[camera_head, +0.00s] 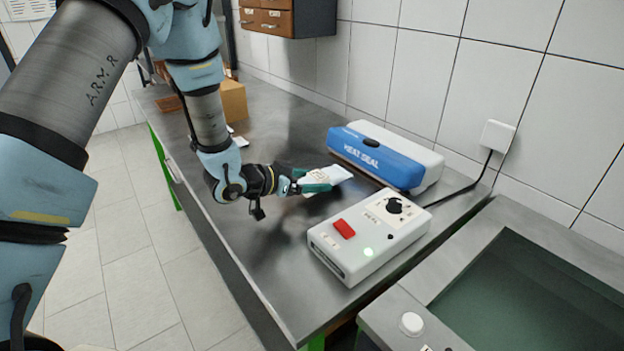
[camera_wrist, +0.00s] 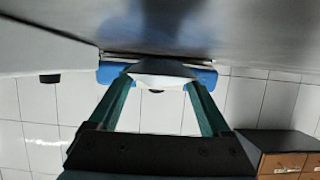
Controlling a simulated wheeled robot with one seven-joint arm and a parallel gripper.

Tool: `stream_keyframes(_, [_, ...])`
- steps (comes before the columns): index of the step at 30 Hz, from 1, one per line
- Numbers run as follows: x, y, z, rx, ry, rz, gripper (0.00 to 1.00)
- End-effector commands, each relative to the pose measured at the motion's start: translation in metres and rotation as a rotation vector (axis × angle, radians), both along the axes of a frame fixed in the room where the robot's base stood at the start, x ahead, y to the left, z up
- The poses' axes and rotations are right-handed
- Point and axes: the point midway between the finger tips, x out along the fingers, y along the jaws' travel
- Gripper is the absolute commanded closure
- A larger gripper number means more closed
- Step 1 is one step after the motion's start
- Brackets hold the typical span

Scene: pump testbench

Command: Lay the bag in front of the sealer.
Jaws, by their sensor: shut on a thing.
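My gripper (camera_head: 311,180) is shut on a small white bag (camera_head: 336,174) above the dark metal bench. The bag's far end sticks out past the green fingers toward the sealer. The blue and white heat sealer (camera_head: 378,158) stands just behind and to the right of the bag, near the wall. In the wrist view, the bag (camera_wrist: 160,75) spans the space between the two green fingers, and parts of the blue sealer (camera_wrist: 215,77) show on either side. I cannot tell whether the bag touches the bench.
A white control box (camera_head: 366,238) with a red switch, black knob and green light stands right of my gripper. A cardboard box (camera_head: 233,100) stands at the back left. A sink (camera_head: 540,285) lies at the lower right. The bench front is clear.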

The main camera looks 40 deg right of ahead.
Motion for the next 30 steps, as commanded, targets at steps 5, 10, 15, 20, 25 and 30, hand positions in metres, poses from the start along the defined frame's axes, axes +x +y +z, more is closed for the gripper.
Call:
stream_keyframes(5, [0.000,0.000,-0.004,0.000,0.000,0.000,0.86])
stream_keyframes(10, [0.000,0.000,-0.009,0.000,0.000,0.000,0.86])
stream_keyframes(15, [0.000,0.000,-0.013,0.000,0.000,0.000,0.86])
stream_keyframes(20, [0.000,0.000,-0.012,0.001,0.000,0.000,0.10])
stream_keyframes(25, [0.000,0.000,-0.012,0.001,0.000,0.000,0.00])
stream_keyframes(30, [0.000,0.000,-0.011,0.001,0.000,0.000,0.00])
